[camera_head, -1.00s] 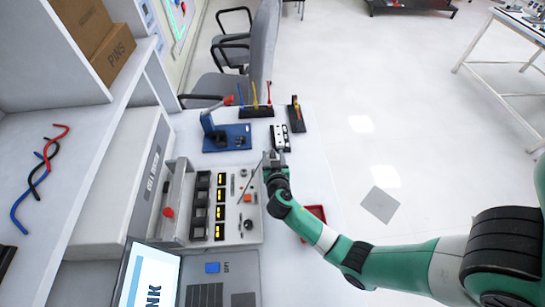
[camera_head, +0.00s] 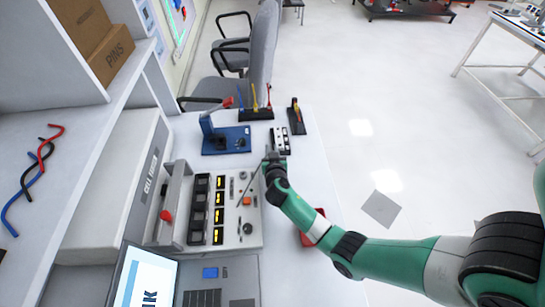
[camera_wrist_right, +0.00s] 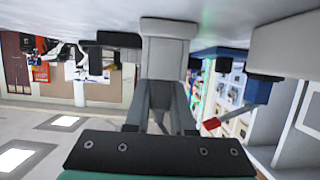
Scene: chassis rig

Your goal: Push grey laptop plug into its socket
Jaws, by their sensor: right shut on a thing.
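My right gripper (camera_head: 271,160) is at the bench's right side, just in front of a small black-and-white block (camera_head: 280,140). In the right wrist view its fingers (camera_wrist_right: 160,92) are shut. A pale grey block (camera_wrist_right: 167,52) shows at the fingertips and appears to be the grey plug they hold. In the head view the plug is hidden by the gripper. A thin grey line (camera_head: 246,188) runs from beside the gripper over the grey tester panel. No socket can be made out for certain, and contact with the black-and-white block cannot be told. My left gripper is not in view.
A blue fixture (camera_head: 227,140) with a red handle stands behind, left of the gripper. Black tool holders (camera_head: 257,114) stand at the bench's back. The tester (camera_head: 228,229) and laptop (camera_head: 150,277) are nearer. A red tray (camera_head: 307,240) lies partly under my arm.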

